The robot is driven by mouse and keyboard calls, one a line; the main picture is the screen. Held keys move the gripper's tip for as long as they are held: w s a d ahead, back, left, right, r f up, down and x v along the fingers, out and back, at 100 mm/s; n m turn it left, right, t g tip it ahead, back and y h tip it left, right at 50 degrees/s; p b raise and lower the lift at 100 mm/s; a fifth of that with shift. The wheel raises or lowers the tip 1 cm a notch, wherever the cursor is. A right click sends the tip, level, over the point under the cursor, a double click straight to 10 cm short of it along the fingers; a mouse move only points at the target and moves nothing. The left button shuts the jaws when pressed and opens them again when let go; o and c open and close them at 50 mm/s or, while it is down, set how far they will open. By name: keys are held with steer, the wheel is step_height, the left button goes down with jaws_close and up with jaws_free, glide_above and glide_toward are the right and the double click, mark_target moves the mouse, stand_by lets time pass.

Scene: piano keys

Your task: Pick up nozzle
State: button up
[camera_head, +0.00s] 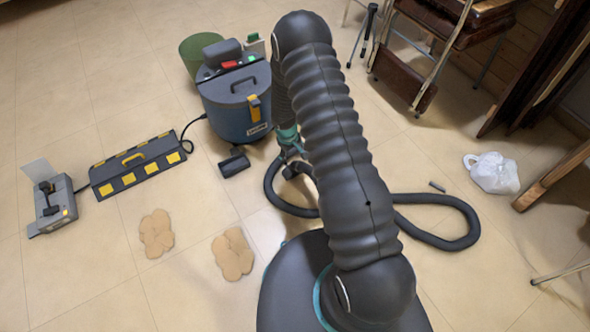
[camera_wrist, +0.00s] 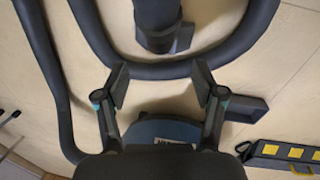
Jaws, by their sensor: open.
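A dark grey stubby piece with a round tube and a flat foot, which looks like the nozzle (camera_wrist: 158,22), is at the top middle of the wrist view, inside a loop of the black hose (camera_wrist: 235,45). My gripper (camera_wrist: 160,84) has its two fingers spread apart with nothing between them. The piece lies beyond the fingertips, with a stretch of hose between. My gripper (camera_head: 290,150) is partly hidden there, in front of the blue vacuum (camera_head: 222,112).
A small dark block (camera_head: 234,165) lies left of my gripper. A black-yellow case (camera_head: 138,166) and a grey device (camera_head: 52,207) are farther left. The hose (camera_head: 440,240) loops right, near a white bag (camera_head: 493,173). Chairs stand at upper right. Floor at left front has two tan patches.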

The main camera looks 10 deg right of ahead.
mark_target(295, 162)
steer(key=shift+d+f, duration=0.2)
steer(key=shift+f, duration=1)
steer(key=shift+d+f, duration=0.15)
steer(key=shift+f, duration=1.05)
steer(key=shift+d+f, duration=0.2)
steer(key=shift+f, duration=1)
jaws_close()
